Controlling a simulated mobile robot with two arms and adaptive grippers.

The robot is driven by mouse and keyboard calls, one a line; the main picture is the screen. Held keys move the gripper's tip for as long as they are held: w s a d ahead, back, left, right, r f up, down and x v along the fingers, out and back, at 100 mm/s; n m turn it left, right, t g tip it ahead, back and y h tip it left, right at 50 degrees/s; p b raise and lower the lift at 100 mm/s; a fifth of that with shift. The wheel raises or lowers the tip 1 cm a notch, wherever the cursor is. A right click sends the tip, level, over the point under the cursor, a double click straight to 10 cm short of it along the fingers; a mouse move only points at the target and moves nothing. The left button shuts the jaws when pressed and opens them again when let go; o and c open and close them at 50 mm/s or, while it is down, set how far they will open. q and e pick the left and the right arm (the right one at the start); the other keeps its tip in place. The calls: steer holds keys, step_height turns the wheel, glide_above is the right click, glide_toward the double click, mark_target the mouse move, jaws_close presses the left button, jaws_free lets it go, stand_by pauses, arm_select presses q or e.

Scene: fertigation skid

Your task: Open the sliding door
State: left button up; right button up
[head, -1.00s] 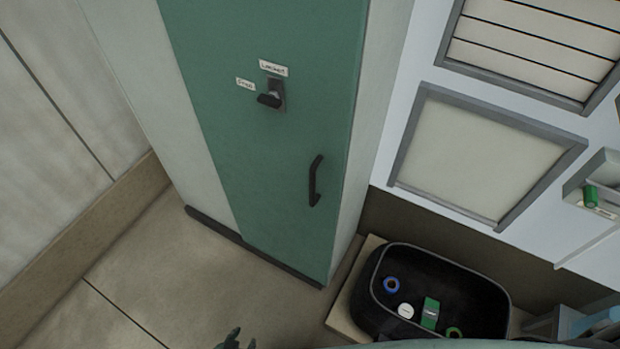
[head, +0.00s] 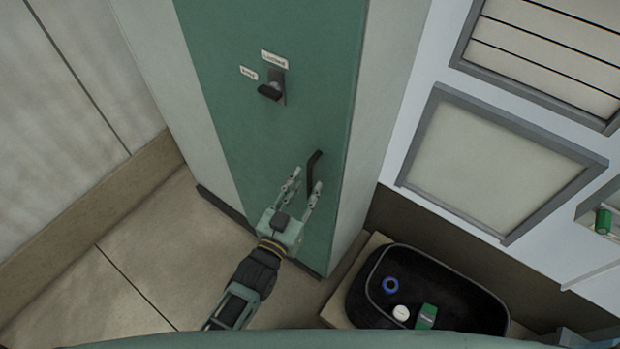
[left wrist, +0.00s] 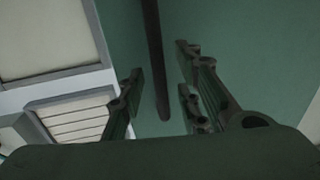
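The green sliding door (head: 230,120) fills the front of a pale cabinet. Its dark bar handle (head: 315,170) stands upright near the right edge. A dark latch knob (head: 270,91) sits higher up, beside two small labels, one reading "Locked"; its lever points to the left. My left gripper (head: 305,186) is open at the lower part of the handle. In the left wrist view the handle (left wrist: 157,60) runs down between the spread fingers (left wrist: 160,98), and neither side visibly presses on it. My right gripper is not in view.
A black bin (head: 430,285) with a blue ring, a white round item and a green box stands on a low ledge right of the cabinet. Framed panels (head: 495,165) hang on the right wall. The floor (head: 150,255) left of my arm is clear.

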arm_select(q)
steer(key=shift+x, duration=1.2)
jaws_close()
